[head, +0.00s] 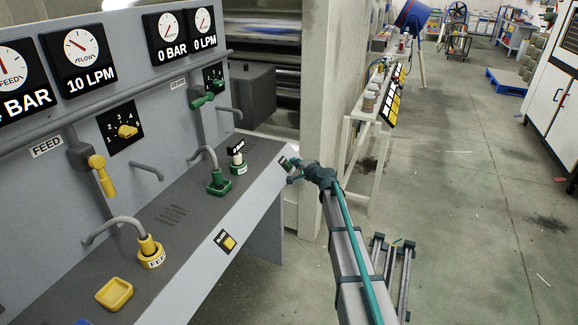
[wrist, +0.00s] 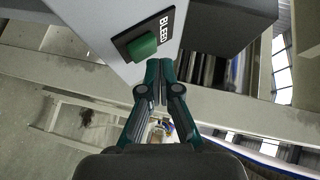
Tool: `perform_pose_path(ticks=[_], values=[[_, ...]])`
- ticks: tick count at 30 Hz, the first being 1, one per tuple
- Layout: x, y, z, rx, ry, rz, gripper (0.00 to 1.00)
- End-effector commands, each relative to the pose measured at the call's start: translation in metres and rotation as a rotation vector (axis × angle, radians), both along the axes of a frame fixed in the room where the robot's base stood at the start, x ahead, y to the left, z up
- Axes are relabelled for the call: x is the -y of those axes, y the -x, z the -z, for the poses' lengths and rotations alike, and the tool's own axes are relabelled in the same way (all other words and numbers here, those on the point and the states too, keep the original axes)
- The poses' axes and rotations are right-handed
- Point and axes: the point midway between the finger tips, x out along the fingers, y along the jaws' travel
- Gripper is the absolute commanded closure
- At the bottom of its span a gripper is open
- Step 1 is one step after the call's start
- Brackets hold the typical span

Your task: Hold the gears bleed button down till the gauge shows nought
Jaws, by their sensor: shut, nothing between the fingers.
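The green gears bleed button (wrist: 142,47) sits on a black plate marked BLEED, on the grey bench's sloped front face, and stands out from the plate in the wrist view. My gripper (wrist: 160,68) is shut and empty, its tips just beside the button; I cannot tell whether they touch it. In the head view my gripper (head: 295,168) is at the far end of that face and hides most of the button. A small gauge (head: 236,148) on a green-and-white fitting has a black display, too small to read surely. The gears panel gauge (head: 167,25) reads 0 BAR.
A yellow bleed button (head: 229,242) is on the nearer front face. Yellow feed hose end (head: 148,247) and green hose end (head: 218,182) stand on the bench top. A white side table (head: 365,110) stands beyond my arm.

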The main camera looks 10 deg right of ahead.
Motion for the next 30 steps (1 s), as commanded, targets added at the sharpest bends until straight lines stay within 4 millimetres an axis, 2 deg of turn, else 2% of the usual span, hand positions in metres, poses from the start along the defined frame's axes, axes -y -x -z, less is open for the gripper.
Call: perform_pose_path(ticks=[16, 30], values=[[0.005, 0.003, -0.006, 0.002, 0.001, 0.002, 1.0], [0.03, 0.017, -0.034, 0.002, 0.001, 0.002, 1.0]])
